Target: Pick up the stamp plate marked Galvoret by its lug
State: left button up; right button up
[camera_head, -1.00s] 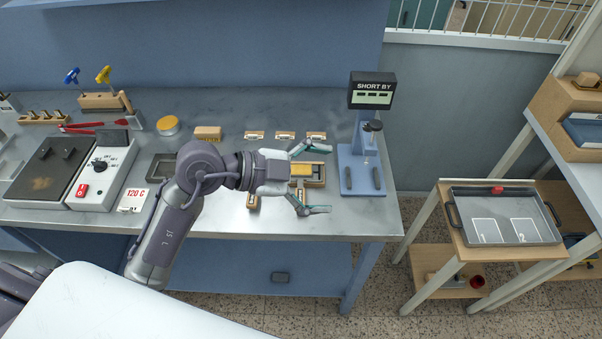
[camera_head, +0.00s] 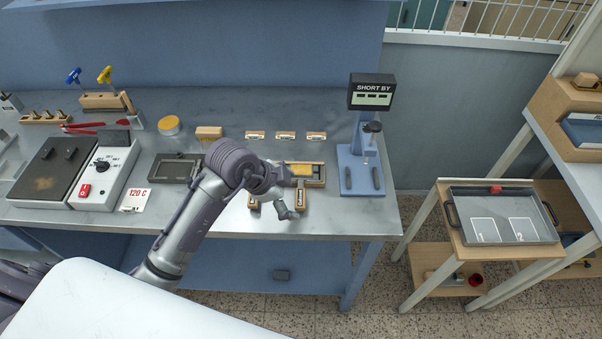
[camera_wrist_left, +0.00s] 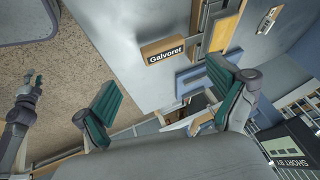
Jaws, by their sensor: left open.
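The stamp plate marked Galvoret shows in the left wrist view as a wooden block with a dark-lettered label (camera_wrist_left: 165,52), lying on the grey bench beside a wooden frame with a yellow panel (camera_wrist_left: 222,34). In the head view this block (camera_head: 301,196) is partly covered by my left gripper (camera_head: 291,207). My left gripper also shows in the left wrist view (camera_wrist_left: 165,85), teal fingers spread wide and empty. The label lies beyond the gap between them. I cannot make out the lug. What appears to be my right gripper (camera_wrist_left: 34,80) is at the wrist view's left edge, its jaws unclear.
Three small labelled pieces (camera_head: 286,135) line the bench behind. A hot plate (camera_head: 45,170) is far left. Bare bench lies in front.

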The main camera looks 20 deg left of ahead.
aim_at(301, 198)
pick_arm(q)
jog(key=x, duration=0.2)
jog(key=p+x, duration=0.1)
jog(key=x, duration=0.2)
jog(key=shift+w+a, duration=0.25)
grip_shut()
jog(key=shift+r, duration=0.1)
